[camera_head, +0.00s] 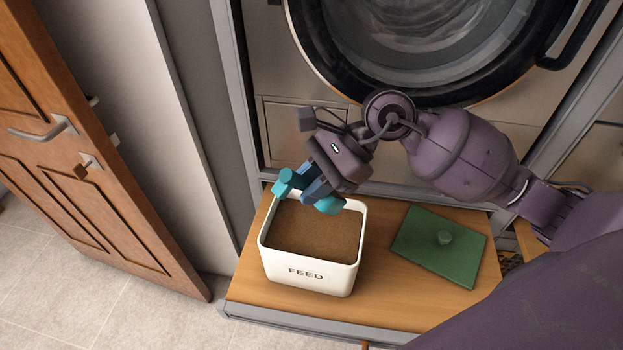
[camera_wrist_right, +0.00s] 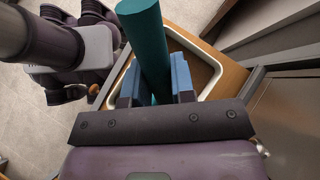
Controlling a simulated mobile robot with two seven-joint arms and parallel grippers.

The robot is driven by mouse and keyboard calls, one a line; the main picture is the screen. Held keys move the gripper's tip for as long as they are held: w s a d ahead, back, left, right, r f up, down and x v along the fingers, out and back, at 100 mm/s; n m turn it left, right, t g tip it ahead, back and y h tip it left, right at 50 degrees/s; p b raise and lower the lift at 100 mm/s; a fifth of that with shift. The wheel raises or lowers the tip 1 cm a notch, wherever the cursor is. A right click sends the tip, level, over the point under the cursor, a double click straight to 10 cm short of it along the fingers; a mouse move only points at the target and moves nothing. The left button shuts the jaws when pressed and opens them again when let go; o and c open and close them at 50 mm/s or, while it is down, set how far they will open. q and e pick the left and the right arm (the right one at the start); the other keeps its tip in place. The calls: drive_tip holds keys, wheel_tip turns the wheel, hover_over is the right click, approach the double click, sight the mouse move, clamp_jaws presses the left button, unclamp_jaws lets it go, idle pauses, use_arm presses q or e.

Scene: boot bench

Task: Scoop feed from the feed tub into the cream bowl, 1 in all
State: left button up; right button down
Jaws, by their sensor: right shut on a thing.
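The feed tub (camera_head: 308,276) is a white square-rimmed box marked FEED on the wooden bench, with brown feed (camera_head: 315,232) inside. My right gripper (camera_head: 316,190) is above the tub's back edge. Its blue fingers are shut on a teal scoop (camera_head: 287,181), whose teal parts show on both sides of the fingers. The right wrist view shows the scoop's teal shaft (camera_wrist_right: 147,45) between the fingers, with the tub behind it. Whether any feed is in the scoop cannot be seen. The cream bowl and my left gripper are not in view.
A green lid (camera_head: 420,242) with a round knob lies flat on the bench (camera_head: 385,295) right of the tub. A machine with a round glass door (camera_head: 420,40) stands behind. A wooden door (camera_head: 85,150) is at the left. Some bench is bare in front of the lid.

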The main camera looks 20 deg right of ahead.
sight(299, 176)
drive_tip(key=shift+a+r+h+p, duration=0.3)
drive_tip(key=shift+r+p, duration=0.15)
drive_tip(key=shift+r, duration=0.2)
drive_tip(key=shift+s+a+r+h+p, duration=0.1)
drive_tip(key=shift+a+r+h+p, duration=0.1)
drive_tip(key=shift+h+p, duration=0.25)
drive_tip(key=shift+s+a+h+p, duration=0.1)
drive_tip(key=shift+a+h+p, duration=0.1)
drive_tip(key=shift+h+p, duration=0.3)
drive_tip(key=shift+a, duration=0.1)
drive_tip(key=shift+a+r+n+t+h+p, duration=0.15)
drive_tip(key=shift+a+r+t+h+p, duration=0.05)
drive_tip(key=shift+h+p, duration=0.4)
drive_tip(key=shift+a+r+n+t+h+p, duration=0.2)
drive_tip(key=shift+h+p, duration=0.25)
drive_tip(key=shift+p, duration=0.2)
use_arm(q)
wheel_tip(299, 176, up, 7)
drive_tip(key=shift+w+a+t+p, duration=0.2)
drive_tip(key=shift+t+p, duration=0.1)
drive_tip(key=shift+p, duration=0.15)
use_arm(e)
drive_tip(key=shift+s+a+h, duration=0.1)
drive_tip(key=shift+a+h, duration=0.1)
drive_tip(key=shift+h, duration=0.2)
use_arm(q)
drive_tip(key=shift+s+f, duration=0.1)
use_arm(e)
drive_tip(key=shift+s+f, duration=0.1)
